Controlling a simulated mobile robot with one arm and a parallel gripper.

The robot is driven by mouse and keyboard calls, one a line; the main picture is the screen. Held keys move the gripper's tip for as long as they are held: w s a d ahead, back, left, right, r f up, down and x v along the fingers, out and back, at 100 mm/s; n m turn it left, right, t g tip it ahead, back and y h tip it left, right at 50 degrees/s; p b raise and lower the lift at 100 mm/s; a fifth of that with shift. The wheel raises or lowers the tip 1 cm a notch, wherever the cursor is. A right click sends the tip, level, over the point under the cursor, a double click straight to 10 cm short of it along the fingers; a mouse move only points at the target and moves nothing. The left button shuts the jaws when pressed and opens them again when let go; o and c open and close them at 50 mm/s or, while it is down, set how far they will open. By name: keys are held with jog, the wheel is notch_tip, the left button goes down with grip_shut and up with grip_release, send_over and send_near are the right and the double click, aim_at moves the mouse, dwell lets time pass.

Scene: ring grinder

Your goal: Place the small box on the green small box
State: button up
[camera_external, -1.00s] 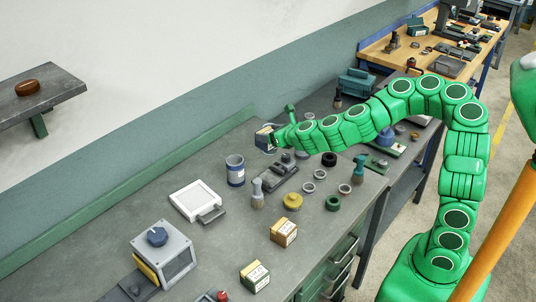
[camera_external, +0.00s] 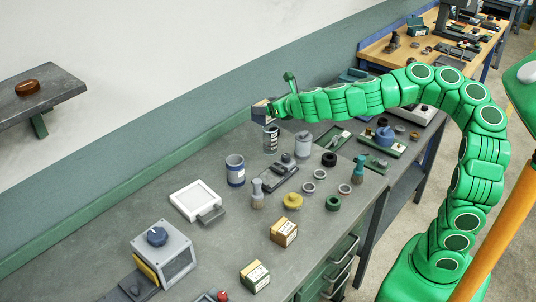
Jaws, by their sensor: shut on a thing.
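My gripper (camera_external: 272,108) is at the end of my green arm, high over the back of the workbench. It is shut on a small box (camera_external: 260,112), which is held in the air above a can. The box is small in the picture and partly hidden by the gripper. The green small box (camera_external: 255,277), with a pale label on top, stands on the bench near its front edge. It is well below and in front of my gripper, apart from it.
A brown small box (camera_external: 284,232) stands behind the green one. A blue-banded can (camera_external: 235,170), a dark-labelled can (camera_external: 271,139), a grey can (camera_external: 303,145), a yellow knob (camera_external: 293,201) and several rings crowd the bench. A grey machine (camera_external: 163,253) stands front left.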

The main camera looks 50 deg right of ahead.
jog(key=s+a+r+n+g+y, duration=0.1)
jog(key=s+a+n+g+y, duration=0.1)
jog(key=s+a+n+y, duration=0.35)
jog(key=s+a+n+g+y, duration=0.2)
jog(key=a, duration=0.7)
jog(key=s+a+r+n+g+y, duration=0.1)
jog(key=s+a+n+g+y, duration=0.1)
jog(key=s+a+n+y, duration=0.35)
jog(key=s+a+f+n+g, duration=0.1)
jog(key=s+a+n+g, duration=0.2)
jog(key=s, duration=0.5)
jog(key=s+a+f+n+g, duration=0.1)
jog(key=s+a+n+g, duration=0.1)
jog(key=s+n+g, duration=0.4)
jog(key=s+a+n+g, duration=0.1)
jog(key=s+a+g, duration=0.15)
jog(key=s, duration=0.65)
jog(key=g, duration=0.1)
send_over(256, 266)
jog(key=shift+a+f, duration=0.1)
jog(key=shift+f, duration=7.7)
jog(key=shift+s+f, duration=0.1)
jog(key=shift+f, duration=1.25)
jog(key=shift+f, duration=0.1)
